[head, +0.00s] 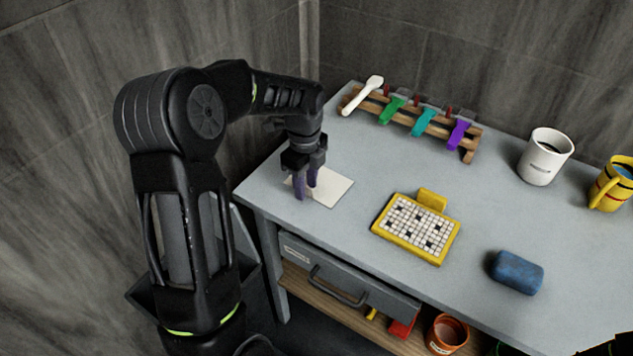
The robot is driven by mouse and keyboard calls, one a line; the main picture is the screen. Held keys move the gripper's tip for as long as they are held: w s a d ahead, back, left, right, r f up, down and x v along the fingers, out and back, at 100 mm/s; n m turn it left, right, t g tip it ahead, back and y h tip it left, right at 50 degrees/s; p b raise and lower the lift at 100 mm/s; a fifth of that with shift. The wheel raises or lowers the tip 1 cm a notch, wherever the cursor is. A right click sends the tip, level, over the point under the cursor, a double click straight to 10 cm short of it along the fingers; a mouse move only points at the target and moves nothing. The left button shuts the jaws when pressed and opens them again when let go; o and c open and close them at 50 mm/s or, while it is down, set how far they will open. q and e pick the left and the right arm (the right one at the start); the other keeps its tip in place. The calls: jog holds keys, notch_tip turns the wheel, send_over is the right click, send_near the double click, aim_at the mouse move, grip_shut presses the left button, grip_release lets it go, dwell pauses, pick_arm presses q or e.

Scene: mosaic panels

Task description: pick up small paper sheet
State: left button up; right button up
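The small paper sheet (333,188) is a cream-white square lying flat near the left front edge of the grey table. My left gripper (306,192) points down at the sheet's left part, its purple fingertips over or at the sheet. A gap shows between the two fingers. I cannot tell whether the fingertips touch the sheet, and they hide part of it. Only a dark bit at the lower right corner may be my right arm; its gripper does not show.
A yellow-framed mosaic panel (416,228) lies right of the sheet, with a blue block (516,272) beyond. A wooden rack (437,131) with coloured tools stands behind. A white mug (545,157) and yellow mug (611,185) stand right. A drawer (345,284) is below the tabletop.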

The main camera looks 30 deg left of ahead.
pick_arm(q)
jog(key=shift+c, duration=0.4)
grip_shut()
dwell(0.4)
